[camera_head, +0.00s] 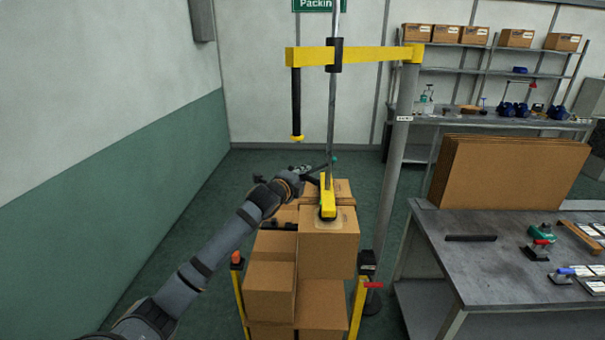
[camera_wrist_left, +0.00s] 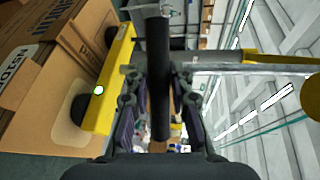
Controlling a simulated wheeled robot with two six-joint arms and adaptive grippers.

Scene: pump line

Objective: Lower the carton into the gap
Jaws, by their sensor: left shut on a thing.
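The carton (camera_head: 330,250) is brown and upright, with the yellow suction head (camera_head: 327,205) of a hoist on its top. It is over the front right of the carton stack (camera_head: 270,278); the gap below is hidden, and I cannot tell whether the carton touches its neighbours. My left gripper (camera_head: 316,174) is shut on the hoist's black handle bar, just above and behind the suction head. In the left wrist view the black handle bar (camera_wrist_left: 160,85) runs between the fingers, with the yellow suction head (camera_wrist_left: 108,85) and the carton top (camera_wrist_left: 60,125) on the left.
The hoist's yellow boom (camera_head: 350,56) and grey post (camera_head: 393,160) stand behind and to the right. Yellow posts (camera_head: 357,305) flank the stack. A grey workbench (camera_head: 470,265) with tools and flat cardboard (camera_head: 510,172) is on the right. Floor is clear at left.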

